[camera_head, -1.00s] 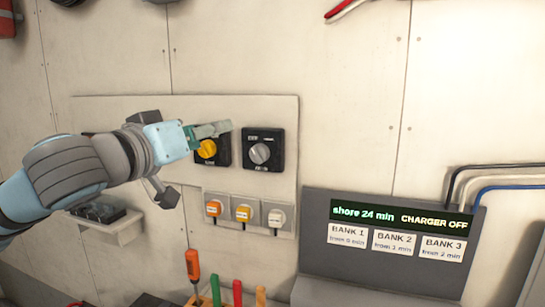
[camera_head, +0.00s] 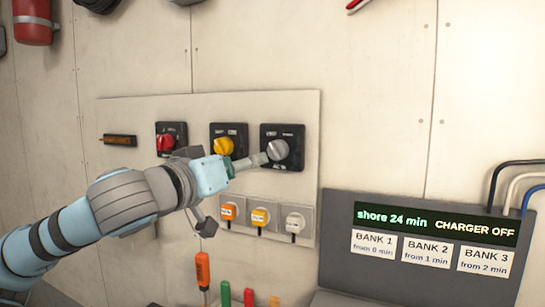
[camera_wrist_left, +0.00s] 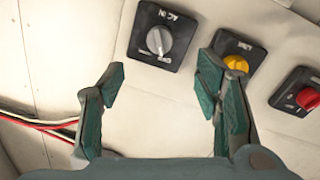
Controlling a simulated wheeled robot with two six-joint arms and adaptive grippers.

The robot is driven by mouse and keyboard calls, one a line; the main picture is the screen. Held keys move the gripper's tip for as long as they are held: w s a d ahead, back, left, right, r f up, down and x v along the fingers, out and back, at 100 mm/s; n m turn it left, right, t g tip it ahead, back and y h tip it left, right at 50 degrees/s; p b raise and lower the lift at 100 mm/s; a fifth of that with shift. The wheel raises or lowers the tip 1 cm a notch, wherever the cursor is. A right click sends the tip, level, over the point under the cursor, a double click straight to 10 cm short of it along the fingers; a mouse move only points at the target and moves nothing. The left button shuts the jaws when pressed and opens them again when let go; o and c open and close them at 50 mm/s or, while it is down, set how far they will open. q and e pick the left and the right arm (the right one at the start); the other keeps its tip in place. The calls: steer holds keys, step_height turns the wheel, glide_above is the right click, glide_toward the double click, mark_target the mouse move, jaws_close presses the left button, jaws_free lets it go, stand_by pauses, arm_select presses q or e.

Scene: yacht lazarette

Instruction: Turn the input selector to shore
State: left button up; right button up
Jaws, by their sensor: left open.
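The input selector is a grey knob (camera_head: 278,149) on a black square plate, rightmost of the row of knobs on the pale wall panel. In the left wrist view the same grey knob (camera_wrist_left: 160,40) sits on a plate lettered "AC IN"; the other lettering is too small to read. My left gripper (camera_head: 235,192) is open and empty, just below and left of this knob. One fingertip appears close to the plate's lower left edge; I cannot tell if it touches. In the wrist view the knob lies ahead of the open gripper (camera_wrist_left: 160,80), between its spread fingers. My right gripper is out of view.
A yellow knob (camera_head: 224,146) and a red knob (camera_head: 166,142) sit left of the selector. Below are several sockets, with orange (camera_head: 227,211) and yellow (camera_head: 260,216) plugs. A display (camera_head: 436,223) at right reads "shore 24 min" and "CHARGER OFF". Upright tool handles (camera_head: 203,270) stand below.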

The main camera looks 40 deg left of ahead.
mark_target(274, 153)
arm_select(q)
steer(key=p+x, duration=1.1)
steer(key=shift+w+a+r, duration=0.2)
steer(key=shift+r, duration=0.2)
steer(key=shift+w+f, duration=0.2)
steer(key=shift+w, duration=0.35)
steer(key=shift+f, duration=0.1)
steer(key=shift+c, duration=0.4)
steer(key=c, duration=1.1)
